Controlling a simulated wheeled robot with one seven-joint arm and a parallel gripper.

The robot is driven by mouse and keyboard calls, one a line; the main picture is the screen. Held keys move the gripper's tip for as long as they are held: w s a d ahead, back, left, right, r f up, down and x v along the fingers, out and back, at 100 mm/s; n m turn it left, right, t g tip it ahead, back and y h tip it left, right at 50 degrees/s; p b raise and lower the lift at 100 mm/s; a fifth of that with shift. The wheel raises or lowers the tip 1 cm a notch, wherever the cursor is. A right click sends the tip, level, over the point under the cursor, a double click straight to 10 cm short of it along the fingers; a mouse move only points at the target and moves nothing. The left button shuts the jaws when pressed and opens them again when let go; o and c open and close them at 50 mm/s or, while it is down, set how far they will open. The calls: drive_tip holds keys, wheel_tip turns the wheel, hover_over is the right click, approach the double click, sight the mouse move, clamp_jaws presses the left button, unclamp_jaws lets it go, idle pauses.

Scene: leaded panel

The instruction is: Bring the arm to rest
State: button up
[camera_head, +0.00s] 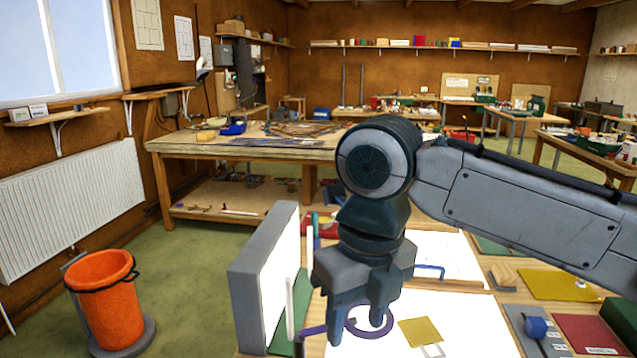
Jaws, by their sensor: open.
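My grey arm (530,215) reaches in from the right edge and bends down at the dark wrist joint. A purple ring-shaped piece (387,326) shows behind and below the fingers, partly hidden by them. I cannot tell the gap between the fingertips and the white surface (455,330).
A yellow piece (420,331) lies on the white surface. A grey upright board (262,275) stands close left of my gripper. Yellow (560,284) and red (590,332) sheets and a blue knob (536,326) lie right. An orange bin (103,300) stands on the floor.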

drive_tip(key=s+d+f+n+t, duration=0.1)
drive_tip(key=d+f+n, duration=0.4)
drive_tip(key=n, duration=1)
drive_tip(key=s+d+f+n+t, duration=0.1)
drive_tip(key=d+f+n, duration=0.4)
drive_tip(key=f+n, duration=0.7)
drive_tip(key=shift+f+n+h, duration=0.25)
drive_tip(key=shift+n+h, duration=0.05)
drive_tip(key=shift+n, duration=1.3)
drive_tip(key=shift+d, duration=0.1)
